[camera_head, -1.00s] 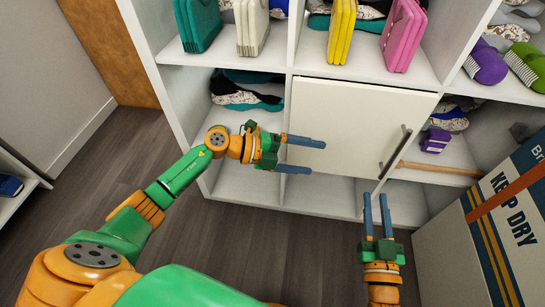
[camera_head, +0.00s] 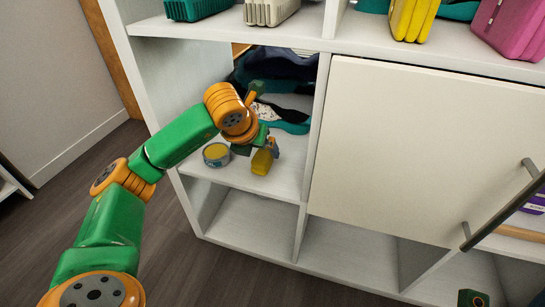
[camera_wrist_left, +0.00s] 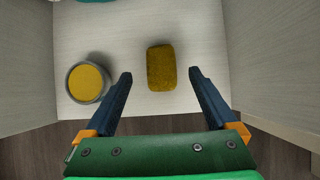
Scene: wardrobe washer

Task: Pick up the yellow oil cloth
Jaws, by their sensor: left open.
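The yellow oil cloth (camera_head: 262,162) is a small yellow block-like piece on the white shelf of the lower left compartment. In the left wrist view the cloth (camera_wrist_left: 161,67) lies just beyond and between the fingertips, with space on both sides. My left gripper (camera_head: 265,143) reaches into the compartment at the cloth, and its arm hides part of it. The left wrist view shows this gripper (camera_wrist_left: 160,76) open and empty. A bit of green at the bottom right edge (camera_head: 474,298) appears to be my right gripper; its fingers cannot be made out.
A round tin with yellow contents (camera_head: 216,155) stands left of the cloth, near the left finger. Folded dark clothes (camera_head: 285,70) lie behind. A closed white door (camera_head: 400,150) with a bar handle (camera_head: 505,205) is right of the compartment. Bags stand on the shelf above.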

